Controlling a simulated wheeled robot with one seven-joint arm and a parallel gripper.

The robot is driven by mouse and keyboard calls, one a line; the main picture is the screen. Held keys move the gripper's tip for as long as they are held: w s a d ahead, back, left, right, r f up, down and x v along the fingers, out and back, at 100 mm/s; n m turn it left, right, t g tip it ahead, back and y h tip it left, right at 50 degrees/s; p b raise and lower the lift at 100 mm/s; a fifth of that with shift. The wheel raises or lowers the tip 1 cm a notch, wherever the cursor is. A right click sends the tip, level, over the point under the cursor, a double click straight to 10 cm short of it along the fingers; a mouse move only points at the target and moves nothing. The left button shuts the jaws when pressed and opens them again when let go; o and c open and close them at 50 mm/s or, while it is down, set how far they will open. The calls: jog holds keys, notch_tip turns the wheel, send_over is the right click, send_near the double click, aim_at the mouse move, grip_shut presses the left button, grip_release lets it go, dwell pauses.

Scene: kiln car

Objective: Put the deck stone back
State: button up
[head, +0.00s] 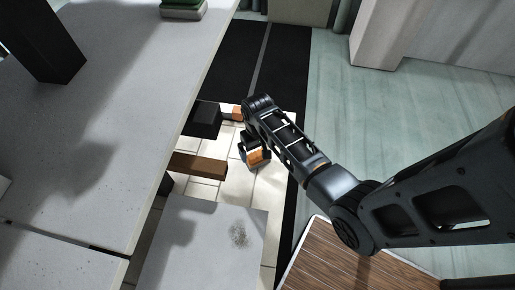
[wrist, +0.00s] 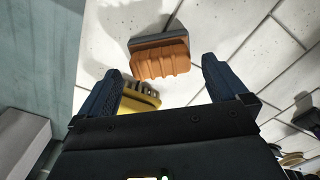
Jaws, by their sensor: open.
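My gripper (wrist: 162,68) is open in the wrist view, its two dark fingers apart. An orange ribbed block with a grey top or backing (wrist: 160,58) lies on the pale tiled deck (wrist: 235,25), beyond and between the fingertips. A yellow ribbed piece (wrist: 140,100) shows nearer, beside the left finger and partly hidden by my gripper. In the head view my arm reaches down over the tiled deck (head: 240,180), and an orange patch (head: 258,157) shows at its end. I cannot tell which piece is the deck stone.
A black block (head: 206,120) and a brown bar (head: 198,165) are left of my gripper. A grey slab with a dark smudge (head: 205,240) is nearer. A large grey surface (head: 110,110) fills the left. A wood-grained panel (head: 345,265) is below my arm. Pale floor (head: 340,120) is open at right.

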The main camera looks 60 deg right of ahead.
jog(key=shift+r+p, duration=0.8)
jog(key=shift+r, duration=0.65)
notch_tip(320, 180, up, 8)
jog(key=shift+f, duration=0.15)
dwell(0.4)
